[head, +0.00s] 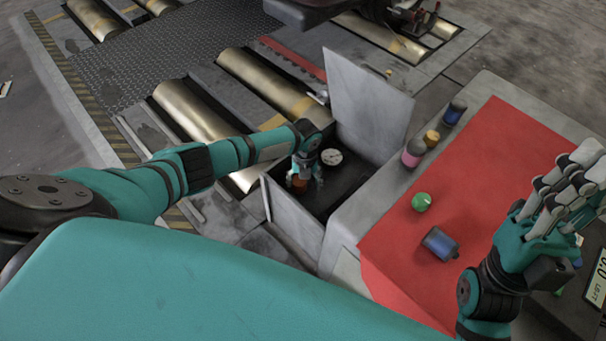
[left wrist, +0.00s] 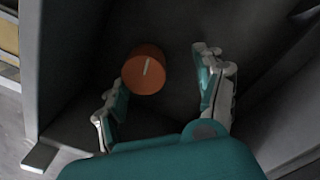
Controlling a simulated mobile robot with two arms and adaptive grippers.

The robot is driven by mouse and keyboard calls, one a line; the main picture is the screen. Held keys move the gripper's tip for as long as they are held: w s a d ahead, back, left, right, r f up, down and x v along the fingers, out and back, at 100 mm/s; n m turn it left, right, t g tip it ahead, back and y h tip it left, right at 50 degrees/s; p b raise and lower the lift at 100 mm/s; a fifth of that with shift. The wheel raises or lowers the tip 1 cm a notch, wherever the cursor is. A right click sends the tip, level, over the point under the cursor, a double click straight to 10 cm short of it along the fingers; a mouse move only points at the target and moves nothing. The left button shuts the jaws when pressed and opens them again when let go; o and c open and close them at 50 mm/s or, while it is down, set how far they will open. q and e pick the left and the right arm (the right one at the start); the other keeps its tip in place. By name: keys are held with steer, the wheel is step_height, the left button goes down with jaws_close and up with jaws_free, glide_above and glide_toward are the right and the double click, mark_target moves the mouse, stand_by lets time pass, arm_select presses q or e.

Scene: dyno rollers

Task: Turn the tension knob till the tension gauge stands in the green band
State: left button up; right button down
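The orange tension knob (head: 299,184) sits inside an open grey box in the floor. It also shows in the left wrist view (left wrist: 146,70), with a pale line on its top pointing roughly up. The round white tension gauge (head: 331,157) is just beside it; its needle and green band are too small to read. My left gripper (head: 305,172) reaches down into the box at the knob. In the left wrist view the left gripper (left wrist: 160,88) is open, the knob between its fingers and nearer the left one. My right gripper (head: 572,185) is over the red mat's right side, away from the knob.
The box's raised lid (head: 365,105) stands behind the gauge. Metal rollers (head: 190,110) lie behind my left arm.

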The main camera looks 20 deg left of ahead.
mark_target(304, 184)
arm_select(q)
step_height(304, 184, up, 12)
steer(key=shift+s+r, duration=0.2)
stand_by(0.7)
